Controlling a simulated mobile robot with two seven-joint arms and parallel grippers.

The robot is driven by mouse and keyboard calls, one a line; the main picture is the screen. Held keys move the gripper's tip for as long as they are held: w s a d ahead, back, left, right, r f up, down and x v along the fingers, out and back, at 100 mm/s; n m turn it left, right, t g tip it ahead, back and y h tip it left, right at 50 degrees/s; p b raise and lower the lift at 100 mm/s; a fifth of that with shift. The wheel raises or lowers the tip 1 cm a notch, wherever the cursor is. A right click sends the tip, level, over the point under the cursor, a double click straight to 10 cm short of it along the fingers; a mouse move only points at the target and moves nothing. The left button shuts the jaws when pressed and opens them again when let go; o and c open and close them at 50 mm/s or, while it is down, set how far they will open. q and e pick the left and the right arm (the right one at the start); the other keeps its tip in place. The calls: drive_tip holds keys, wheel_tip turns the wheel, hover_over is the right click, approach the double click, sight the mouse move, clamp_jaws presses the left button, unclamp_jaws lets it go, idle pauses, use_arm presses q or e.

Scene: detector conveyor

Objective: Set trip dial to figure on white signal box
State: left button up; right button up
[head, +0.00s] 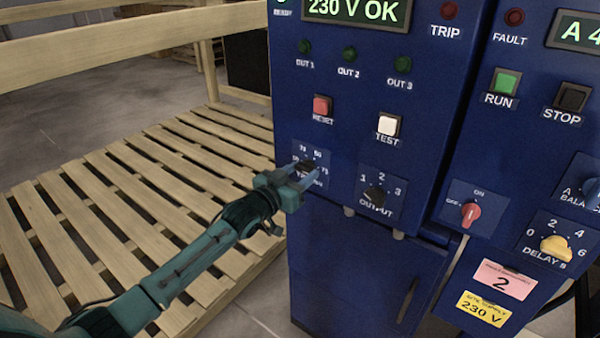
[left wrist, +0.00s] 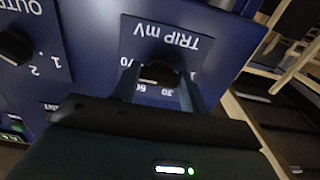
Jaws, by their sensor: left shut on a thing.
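The trip dial (head: 306,165) is a dark knob on a blue plate, low on the left of the blue cabinet. In the left wrist view the same knob (left wrist: 160,73) sits under the upside-down words TRIP mV, with numbers around it partly covered. My left gripper (head: 307,173) reaches in from the left, its two fingers (left wrist: 159,84) on either side of the knob and shut on it. The pointer's setting cannot be read. No white signal box shows in either view. My right gripper is not in view.
The black OUTPUT dial (head: 376,195) is close to the right of the trip dial. The red RESET button (head: 322,106) and white TEST button (head: 389,125) are above. A red on-off knob (head: 469,213) and yellow DELAY knob (head: 556,248) are further right. Wooden slats (head: 130,195) lie left.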

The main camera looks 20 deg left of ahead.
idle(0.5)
use_arm(q)
drive_tip(key=o, duration=1)
drive_tip(key=shift+s, duration=0.1)
drive_tip(key=v, duration=1.3)
drive_tip(key=shift+b, duration=0.3)
drive_tip(key=s+d+f, duration=0.1)
drive_tip(key=s+f, duration=0.1)
drive_tip(key=f, duration=0.1)
drive_tip(key=s+d+f+g+p, duration=0.1)
drive_tip(key=s+f, duration=0.2)
drive_tip(key=s+d+f+g+y, duration=0.1)
drive_tip(key=s+d+f, duration=0.1)
drive_tip(key=f, duration=0.1)
drive_tip(key=shift+s+d+n+p, duration=0.1)
drive_tip(key=shift+s+n+p, duration=0.2)
drive_tip(key=shift+s+p, duration=0.1)
drive_tip(key=s+d+f+g, duration=0.1)
drive_tip(key=s+f, duration=0.2)
drive_tip(key=s, duration=0.2)
drive_tip(key=s+d+f+g+y+p, duration=0.1)
drive_tip(key=s+d+f+g, duration=0.1)
drive_tip(key=s+f, duration=0.1)
drive_tip(key=s+d+f+g, duration=0.1)
drive_tip(key=s+f, duration=0.1)
drive_tip(key=s, duration=0.4)
drive_tip(key=shift+s+d+f+y, duration=0.3)
drive_tip(key=shift+d+f+y, duration=0.05)
drive_tip(key=shift+f+y, duration=0.05)
drive_tip(key=shift+c, duration=0.5)
